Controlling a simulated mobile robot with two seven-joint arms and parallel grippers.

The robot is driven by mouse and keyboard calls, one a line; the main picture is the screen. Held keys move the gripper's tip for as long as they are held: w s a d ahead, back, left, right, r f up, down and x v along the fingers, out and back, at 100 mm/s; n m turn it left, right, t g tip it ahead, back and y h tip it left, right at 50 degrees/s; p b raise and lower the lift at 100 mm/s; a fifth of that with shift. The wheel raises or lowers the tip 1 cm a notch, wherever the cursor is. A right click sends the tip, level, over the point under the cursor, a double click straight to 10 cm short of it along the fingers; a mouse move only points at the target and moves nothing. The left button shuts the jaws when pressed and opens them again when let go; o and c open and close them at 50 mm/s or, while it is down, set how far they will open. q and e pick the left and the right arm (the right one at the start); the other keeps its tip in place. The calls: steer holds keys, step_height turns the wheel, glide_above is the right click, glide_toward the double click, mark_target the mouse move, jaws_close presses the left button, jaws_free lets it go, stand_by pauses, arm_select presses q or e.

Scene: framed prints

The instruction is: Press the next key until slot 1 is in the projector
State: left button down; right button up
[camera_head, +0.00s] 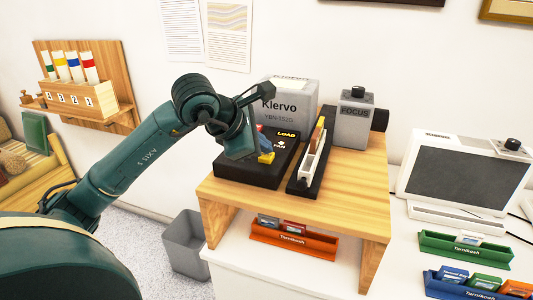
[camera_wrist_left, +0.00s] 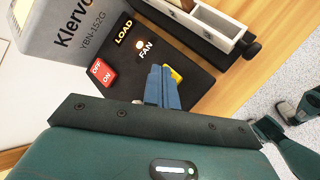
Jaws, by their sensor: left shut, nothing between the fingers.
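The grey Klervo projector (camera_head: 285,103) stands at the back of a wooden stand. A black control panel (camera_head: 240,172) lies in front of it, with LOAD and FAN labels. The wrist view shows a red on/off switch (camera_wrist_left: 103,73) and a glowing lamp by FAN. A pale slide tray (camera_head: 312,160) sits on a black rail right of the panel. My left gripper (camera_head: 265,158) is shut and empty over the panel; its blue fingertips (camera_wrist_left: 162,86) partly cover a yellow key (camera_wrist_left: 175,74). I cannot tell whether they touch it. The key's label and slot number are not readable.
A grey FOCUS box (camera_head: 354,122) stands right of the tray. An orange slide rack (camera_head: 293,240) sits under the stand. A screen (camera_head: 465,168) and green (camera_head: 465,250) and blue racks are at right. A grey bin (camera_head: 184,245) stands on the floor.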

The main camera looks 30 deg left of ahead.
arm_select(q)
steer(key=shift+f+b, duration=0.4)
steer(key=shift+r, duration=0.1)
stand_by(0.5)
steer(key=shift+r+p, duration=0.95)
steer(key=shift+r, duration=0.3)
step_height(320, 180, up, 5)
steer(key=p, duration=0.3)
steer(key=shift+p, duration=0.4)
steer(key=shift+s, duration=0.1)
